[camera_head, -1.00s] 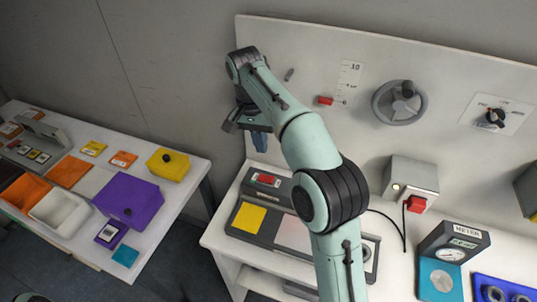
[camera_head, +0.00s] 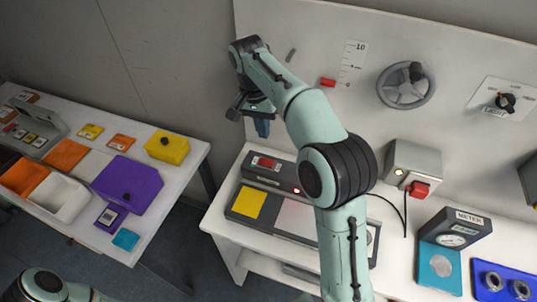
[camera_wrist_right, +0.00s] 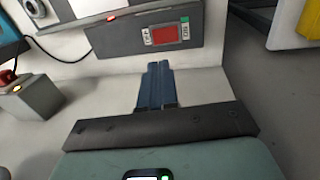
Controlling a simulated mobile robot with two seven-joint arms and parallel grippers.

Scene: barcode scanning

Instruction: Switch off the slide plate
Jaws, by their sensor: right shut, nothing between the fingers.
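A long dark grey device with a yellow square (camera_head: 248,203) and a pale section lies on the right table. Its raised rear housing (camera_head: 264,178) carries a red display (camera_head: 265,162), with a glowing red light (camera_head: 297,190) near my forearm. The right wrist view shows the housing (camera_wrist_right: 130,40), the display (camera_wrist_right: 170,34), a small green patch beside it and the red light (camera_wrist_right: 111,17). My right gripper (camera_head: 262,130) is shut and empty, above and behind the housing. Its blue fingers (camera_wrist_right: 158,70) point toward the display, apparently apart from it. My left gripper is out of view.
A white panel behind holds a red slider (camera_head: 328,82), a handwheel (camera_head: 406,86) and a dial (camera_head: 501,102). A grey box with a red knob (camera_head: 418,189) and a meter (camera_head: 450,238) stand right. The left table (camera_head: 189,182) holds coloured plates.

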